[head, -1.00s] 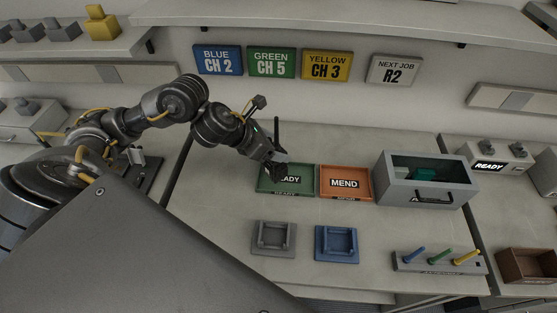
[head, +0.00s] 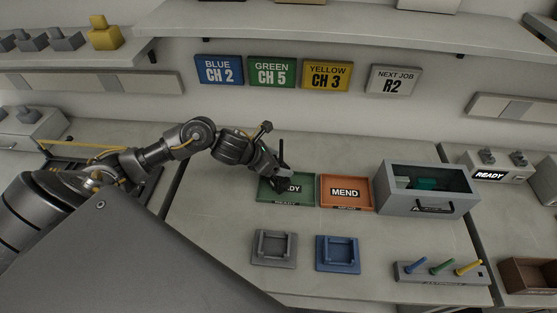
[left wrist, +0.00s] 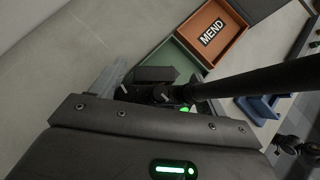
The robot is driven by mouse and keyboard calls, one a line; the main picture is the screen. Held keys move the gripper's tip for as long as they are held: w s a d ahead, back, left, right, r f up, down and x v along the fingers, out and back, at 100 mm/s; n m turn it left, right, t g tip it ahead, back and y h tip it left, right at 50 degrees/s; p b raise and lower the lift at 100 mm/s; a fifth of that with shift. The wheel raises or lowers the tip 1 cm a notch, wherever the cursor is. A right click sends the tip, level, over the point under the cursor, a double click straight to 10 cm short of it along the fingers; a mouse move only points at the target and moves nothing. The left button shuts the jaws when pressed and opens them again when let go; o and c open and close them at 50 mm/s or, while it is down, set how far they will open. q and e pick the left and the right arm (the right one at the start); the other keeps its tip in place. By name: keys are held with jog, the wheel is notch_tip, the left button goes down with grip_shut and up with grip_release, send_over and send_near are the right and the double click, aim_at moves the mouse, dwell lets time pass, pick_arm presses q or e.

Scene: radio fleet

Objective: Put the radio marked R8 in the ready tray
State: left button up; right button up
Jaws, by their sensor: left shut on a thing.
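My left gripper (head: 277,178) is shut on a dark radio (head: 284,183) with a thin black antenna pointing up. They are over the left part of the green ready tray (head: 304,198) and hide part of its label. Whether the radio touches the tray floor I cannot tell. In the left wrist view the radio's black antenna (left wrist: 255,84) runs across to the right, and the green tray (left wrist: 172,57) shows just beyond the radio. The radio's marking cannot be read in either view. My right gripper is not in view.
The orange MEND tray (head: 346,207) adjoins on the right, then a grey open bin (head: 431,205). A grey cradle (head: 274,249), a blue cradle (head: 338,254) and a rack of coloured pegs (head: 441,272) stand in front.

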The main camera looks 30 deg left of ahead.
pick_arm(q)
jog(key=o, duration=1.7)
jog(key=shift+f, duration=0.1)
jog(key=shift+r, duration=0.25)
jog(key=b+v, duration=0.1)
jog(key=v, duration=1)
jog(key=shift+s+a+r, duration=0.2)
jog(key=shift+s+r, duration=0.05)
jog(key=shift+s, duration=0.05)
